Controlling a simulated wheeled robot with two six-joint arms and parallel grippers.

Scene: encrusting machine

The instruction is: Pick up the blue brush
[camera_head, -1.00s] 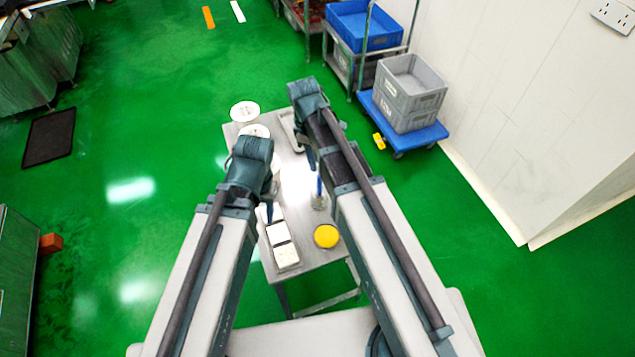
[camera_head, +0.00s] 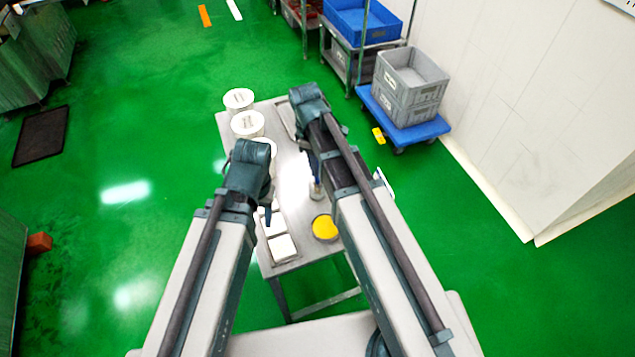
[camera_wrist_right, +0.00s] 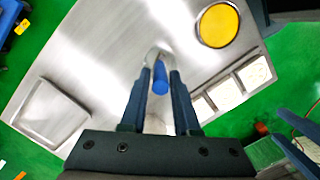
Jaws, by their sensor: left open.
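The blue brush (camera_wrist_right: 160,78) shows its handle between the two fingers of my right gripper (camera_wrist_right: 161,74) in the right wrist view. Bare gaps show on both sides of the handle, so the gripper looks open around it. In the head view, my right gripper (camera_head: 315,163) is over the table, just above a small clear-looking cup (camera_head: 316,191); the brush is mostly hidden there. The brush seems to stand in this cup; its lower end is hidden. My left gripper (camera_head: 268,213) is open and empty over the left side of the table, near white blocks.
The metal table (camera_head: 300,250) holds a yellow-topped round container (camera_head: 324,228) and white square blocks (camera_head: 283,247). Several white round tubs (camera_head: 247,123) line its left edge. A grey tray (camera_wrist_right: 48,115) lies on it. Grey crates (camera_head: 408,90) on a blue dolly stand beyond.

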